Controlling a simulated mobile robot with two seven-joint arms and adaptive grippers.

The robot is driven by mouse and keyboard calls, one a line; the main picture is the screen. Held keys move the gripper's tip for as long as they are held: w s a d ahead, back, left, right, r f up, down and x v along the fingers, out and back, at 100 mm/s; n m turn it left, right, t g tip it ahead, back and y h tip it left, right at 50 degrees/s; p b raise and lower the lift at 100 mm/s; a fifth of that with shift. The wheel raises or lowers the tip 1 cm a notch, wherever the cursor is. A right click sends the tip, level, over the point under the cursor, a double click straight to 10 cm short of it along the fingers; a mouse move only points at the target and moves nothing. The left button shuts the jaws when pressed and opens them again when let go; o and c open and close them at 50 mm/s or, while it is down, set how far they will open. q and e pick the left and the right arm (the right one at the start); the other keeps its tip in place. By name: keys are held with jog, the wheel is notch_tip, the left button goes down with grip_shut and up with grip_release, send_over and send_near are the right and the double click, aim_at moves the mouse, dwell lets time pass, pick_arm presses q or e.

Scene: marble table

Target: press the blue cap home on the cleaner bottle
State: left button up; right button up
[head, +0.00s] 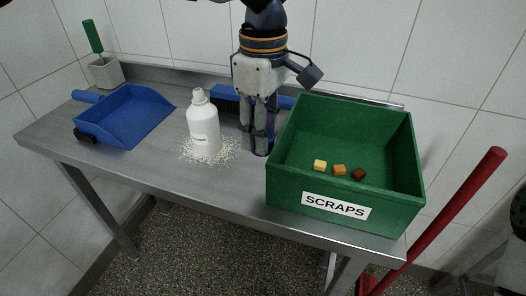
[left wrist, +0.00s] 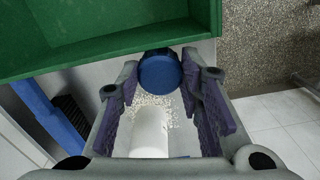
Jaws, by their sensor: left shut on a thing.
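The white cleaner bottle (head: 204,128) stands upright on the steel table, its white neck bare at the top. A white shape that appears to be the bottle also shows between the fingers in the left wrist view (left wrist: 150,132). My left gripper (head: 258,148) points down, right of the bottle and apart from it. It is shut on the blue cap (left wrist: 160,70), which shows round between the fingertips. In the head view the fingers mostly hide the cap. My right gripper is not in view.
A green SCRAPS crate (head: 290,183) holding several small cubes stands close right of my left gripper. White granules (head: 185,156) surround the bottle. A blue dustpan (head: 125,120) lies left, a blue brush (head: 228,108) behind. The table's front left is clear.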

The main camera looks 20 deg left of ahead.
pick_arm(q)
notch_tip(320, 180, up, 3)
jog(key=shift+r, duration=0.1)
jog(key=a, duration=1.9)
jog(key=shift+w+a, duration=0.35)
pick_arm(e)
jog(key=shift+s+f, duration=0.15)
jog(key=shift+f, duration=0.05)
